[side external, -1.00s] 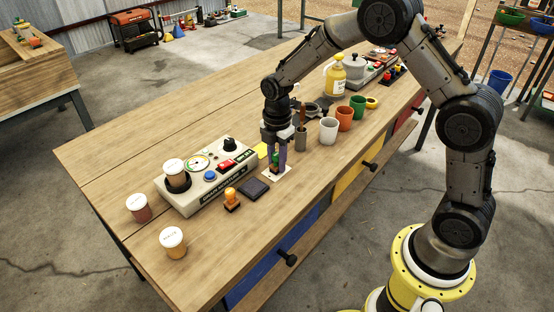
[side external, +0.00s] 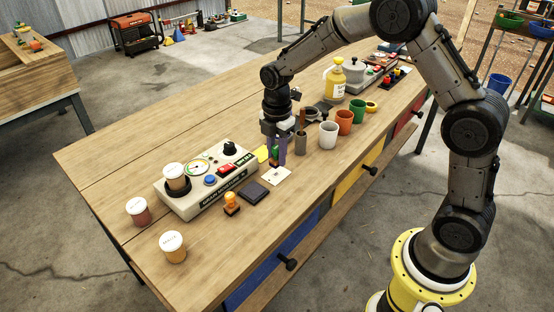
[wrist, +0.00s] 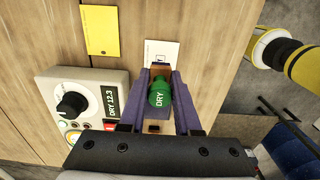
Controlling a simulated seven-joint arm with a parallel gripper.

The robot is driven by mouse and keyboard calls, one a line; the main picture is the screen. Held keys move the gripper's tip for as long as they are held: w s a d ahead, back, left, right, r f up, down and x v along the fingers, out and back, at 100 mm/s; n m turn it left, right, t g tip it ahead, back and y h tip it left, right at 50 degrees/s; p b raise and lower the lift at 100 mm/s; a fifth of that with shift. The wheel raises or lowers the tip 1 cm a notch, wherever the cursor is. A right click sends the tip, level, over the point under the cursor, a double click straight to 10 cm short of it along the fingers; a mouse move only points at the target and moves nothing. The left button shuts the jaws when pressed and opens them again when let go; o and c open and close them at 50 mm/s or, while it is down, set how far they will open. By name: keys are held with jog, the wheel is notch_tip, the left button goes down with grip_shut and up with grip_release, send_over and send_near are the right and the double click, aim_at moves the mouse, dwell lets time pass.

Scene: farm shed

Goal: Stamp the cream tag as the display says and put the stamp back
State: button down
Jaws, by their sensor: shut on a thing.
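My gripper (side external: 277,158) is shut on a green stamp (wrist: 160,94) whose top reads "DRY". It holds the stamp upright just above the table, beside the cream tag. The cream tag (side external: 277,176) lies flat in front of the dark ink pad's right side and bears small marks I cannot read. In the wrist view the cream tag (wrist: 161,52) is partly hidden by the gripper and stamp. The grain meter's green display (wrist: 112,103) reads "DRY 12.3". An orange stamp (side external: 232,203) stands left of the dark ink pad (side external: 254,192).
The grain meter (side external: 205,182) stands left of my gripper, a jar in its well. Two lidded jars (side external: 138,211) (side external: 173,246) stand at the left end. A yellow tag (wrist: 101,30) lies behind.

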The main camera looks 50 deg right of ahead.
aim_at(277, 147)
jog(key=shift+r, duration=1.65)
